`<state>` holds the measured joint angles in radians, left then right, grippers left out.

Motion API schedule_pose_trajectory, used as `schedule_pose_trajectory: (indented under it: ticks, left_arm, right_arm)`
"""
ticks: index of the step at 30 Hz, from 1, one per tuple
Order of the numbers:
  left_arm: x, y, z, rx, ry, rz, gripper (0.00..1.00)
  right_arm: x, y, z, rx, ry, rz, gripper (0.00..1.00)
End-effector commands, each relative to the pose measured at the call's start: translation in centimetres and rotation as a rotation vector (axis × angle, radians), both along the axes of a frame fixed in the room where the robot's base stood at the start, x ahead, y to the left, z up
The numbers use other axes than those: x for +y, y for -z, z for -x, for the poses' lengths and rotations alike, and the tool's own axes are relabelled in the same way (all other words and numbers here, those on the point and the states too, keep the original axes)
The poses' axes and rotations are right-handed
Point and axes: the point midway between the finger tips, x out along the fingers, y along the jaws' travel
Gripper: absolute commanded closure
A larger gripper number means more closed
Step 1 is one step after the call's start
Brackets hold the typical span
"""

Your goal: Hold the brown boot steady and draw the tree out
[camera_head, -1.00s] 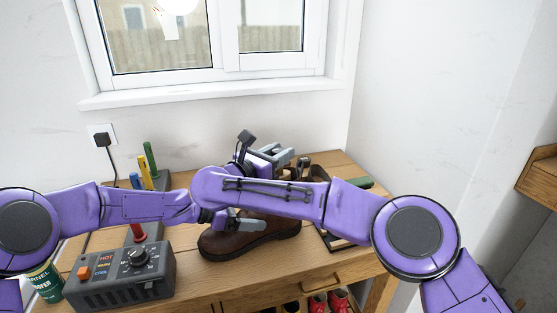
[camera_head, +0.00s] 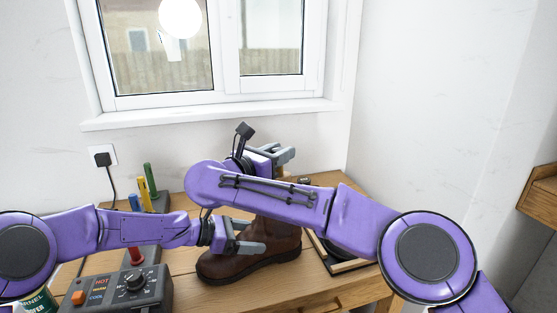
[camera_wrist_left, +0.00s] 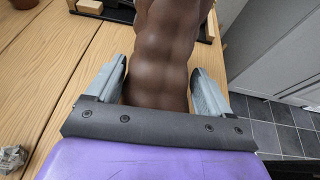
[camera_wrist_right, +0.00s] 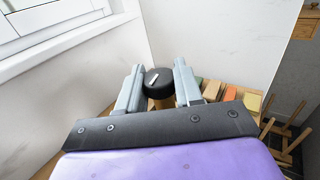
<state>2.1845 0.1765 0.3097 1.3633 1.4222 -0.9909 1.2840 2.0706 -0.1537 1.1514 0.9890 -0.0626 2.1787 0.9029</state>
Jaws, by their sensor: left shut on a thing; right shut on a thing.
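The brown boot (camera_head: 255,257) stands upright on the wooden bench, toe to the left. My left gripper (camera_head: 250,240) is shut on the boot; in the left wrist view its fingers lie on either side of the brown boot shaft (camera_wrist_left: 165,50). My right gripper (camera_head: 285,155) is above the boot. In the right wrist view it is shut on the tree's round black knob (camera_wrist_right: 158,78), with a little pale wood showing below. In the head view my right arm hides the tree and the boot's top, so how far the tree sits inside cannot be told.
A grey control box (camera_head: 122,285) stands at the front left of the bench, with coloured upright handles (camera_head: 148,187) behind it. A dark-edged tray (camera_head: 345,262) lies right of the boot. The window sill (camera_head: 210,114) and white walls bound the back and right.

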Motion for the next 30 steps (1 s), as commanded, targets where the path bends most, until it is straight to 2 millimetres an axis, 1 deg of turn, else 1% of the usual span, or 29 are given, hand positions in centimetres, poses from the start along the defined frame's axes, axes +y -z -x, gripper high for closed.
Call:
schedule_pose_trajectory:
  ticks: [3, 30]
  left_arm:
    - [0.0, 0.2, 0.0, 0.002, 0.001, -0.002, 0.74]
    - [0.0, 0.2, 0.1, 0.002, 0.001, -0.002, 0.74]
  right_arm:
    - [0.0, -0.8, 0.0, -0.003, 0.0, 0.0, 1.0]
    - [0.0, -6.2, 0.0, -0.003, 0.0, 0.0, 1.0]
